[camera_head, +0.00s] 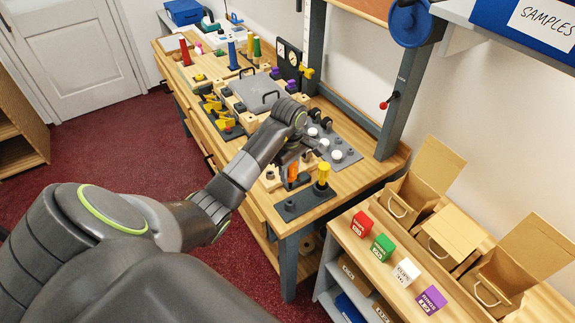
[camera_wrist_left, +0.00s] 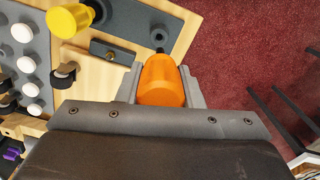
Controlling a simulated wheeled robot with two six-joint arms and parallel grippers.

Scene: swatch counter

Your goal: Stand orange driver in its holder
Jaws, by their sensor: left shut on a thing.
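The orange driver (camera_head: 292,172) is held in my left gripper (camera_head: 289,160), above the front end of the wooden bench. In the left wrist view the orange handle (camera_wrist_left: 163,82) sits between the two grey fingers, which are shut on it. The dark grey holder plate (camera_head: 308,201) lies at the bench's near corner, under the driver. A yellow driver (camera_head: 323,174) stands upright in its far end. The holder also shows in the left wrist view (camera_wrist_left: 128,22). The driver's lower end is mostly hidden; I cannot tell whether it touches the holder. My right gripper is out of view.
A grey tray with white knobs (camera_head: 345,154) lies just behind the holder. A grey lidded case (camera_head: 254,92) and several coloured drivers stand farther along the bench. A lower shelf with coloured blocks (camera_head: 383,247) and open cartons (camera_head: 398,205) is at the right.

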